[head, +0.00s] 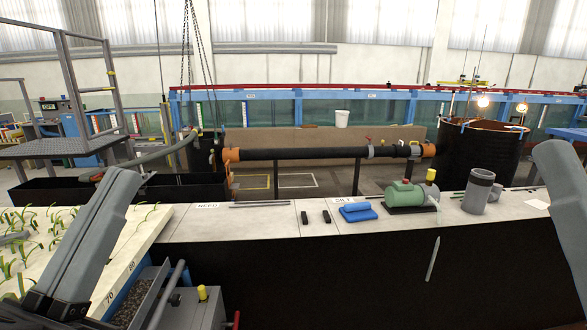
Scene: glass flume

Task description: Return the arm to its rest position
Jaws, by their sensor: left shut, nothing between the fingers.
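My left gripper (120,184) is in the lower left of the head view. It is grey with a dark base, points up and forward, and is shut with nothing in it. It shows in front of the planted bed's edge and touches no object that I can make out. A grey part of my right arm (565,200) stands at the right edge. It is cut off by the frame, and whether its jaws are open or shut does not show.
A pale bench (270,222) carries a blue block (357,212), a green pump (405,194) and a grey cylinder (478,191). A planted bed (140,236) and a metal box (196,310) lie at lower left. A black pipe (300,154) and dark tank (480,158) stand behind.

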